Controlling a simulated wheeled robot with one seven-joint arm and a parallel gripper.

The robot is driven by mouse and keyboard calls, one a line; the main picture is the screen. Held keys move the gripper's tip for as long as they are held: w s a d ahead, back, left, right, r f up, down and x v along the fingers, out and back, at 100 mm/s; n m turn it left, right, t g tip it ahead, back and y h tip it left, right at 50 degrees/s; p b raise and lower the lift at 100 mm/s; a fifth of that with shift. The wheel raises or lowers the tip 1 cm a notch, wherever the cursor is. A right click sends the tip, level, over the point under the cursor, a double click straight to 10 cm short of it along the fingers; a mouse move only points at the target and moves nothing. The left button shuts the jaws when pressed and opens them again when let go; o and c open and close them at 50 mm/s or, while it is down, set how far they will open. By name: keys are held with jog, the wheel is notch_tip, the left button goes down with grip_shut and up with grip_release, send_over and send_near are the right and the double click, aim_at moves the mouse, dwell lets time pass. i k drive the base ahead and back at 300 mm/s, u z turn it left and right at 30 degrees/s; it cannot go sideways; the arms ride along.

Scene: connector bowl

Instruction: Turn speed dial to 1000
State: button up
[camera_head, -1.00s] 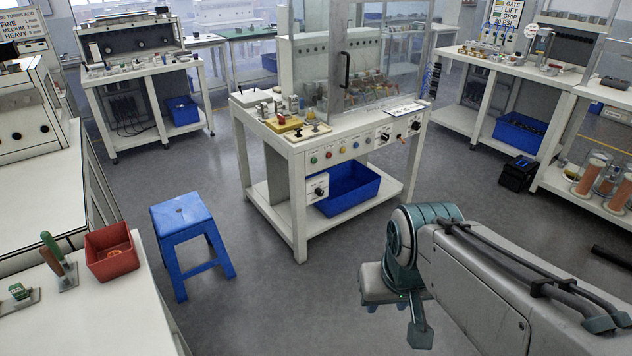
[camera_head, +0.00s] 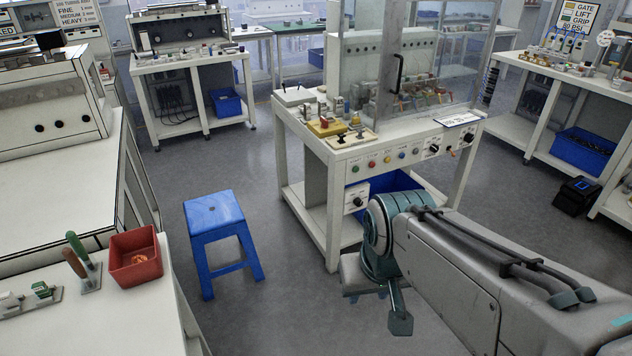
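Black dials sit on the front panel of the central white workbench (camera_head: 345,163). One dial (camera_head: 433,149) is right of the row of coloured buttons, and another dial (camera_head: 468,137) is further right. A third dial (camera_head: 358,201) is on a white box below the panel. Their markings are too small to read, so I cannot tell which is the speed dial. My gripper (camera_head: 380,298) hangs low in front of the bench, apart from the dials. Its fingers are partly hidden by my arm, and their opening is unclear.
A blue stool (camera_head: 214,214) stands left of the bench. A blue bin (camera_head: 420,189) on the bench's lower shelf is partly hidden by my arm. A red bin (camera_head: 135,258) sits on the near left table. Floor between stool and bench is clear.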

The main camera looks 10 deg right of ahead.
aim_at(358, 201)
jog(key=u, duration=0.05)
jog(key=i, duration=1.15)
jog(key=z, duration=0.85)
jog(key=i, duration=0.55)
jog(key=z, duration=0.35)
